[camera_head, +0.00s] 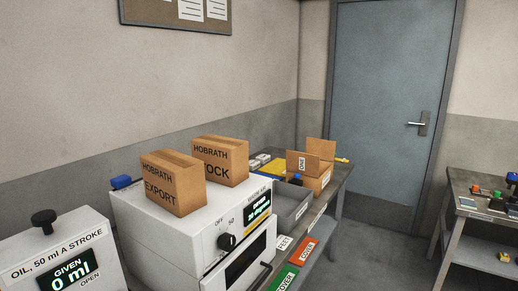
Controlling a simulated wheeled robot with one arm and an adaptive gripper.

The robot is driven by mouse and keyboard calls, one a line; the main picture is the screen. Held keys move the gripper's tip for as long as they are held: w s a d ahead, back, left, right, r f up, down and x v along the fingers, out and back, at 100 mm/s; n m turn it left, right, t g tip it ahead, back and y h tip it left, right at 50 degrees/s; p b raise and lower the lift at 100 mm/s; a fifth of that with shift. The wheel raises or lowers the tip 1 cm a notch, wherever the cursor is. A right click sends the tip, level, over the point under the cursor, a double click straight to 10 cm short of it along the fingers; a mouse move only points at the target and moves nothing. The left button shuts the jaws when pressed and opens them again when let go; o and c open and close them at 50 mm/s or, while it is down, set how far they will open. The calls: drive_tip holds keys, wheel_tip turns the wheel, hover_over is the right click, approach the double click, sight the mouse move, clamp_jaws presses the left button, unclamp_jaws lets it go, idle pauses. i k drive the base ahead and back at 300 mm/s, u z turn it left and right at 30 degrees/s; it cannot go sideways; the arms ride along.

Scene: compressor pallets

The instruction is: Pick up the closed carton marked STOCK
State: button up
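The closed carton marked STOCK (220,161) is a brown box that stands upright on top of a white oven-like machine (165,227), toward its back. The first letter of its marking is covered by a second closed carton marked EXPORT (174,183), which stands in front of it and to the left. Both read HOBRATH above. A narrow overlap in the picture makes it hard to tell whether the two cartons touch. My gripper is not in view.
An open carton (311,168) with raised flaps stands on the bench (338,187) beyond a grey tray (291,205). A white oil dispenser (62,260) reading 0 ml is at front left. Floor (373,245) is clear before the door (392,100). Another bench (480,225) is at right.

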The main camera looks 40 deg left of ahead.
sight(226, 160)
drive_tip(key=i, duration=0.6)
drive_tip(key=u, duration=2.3)
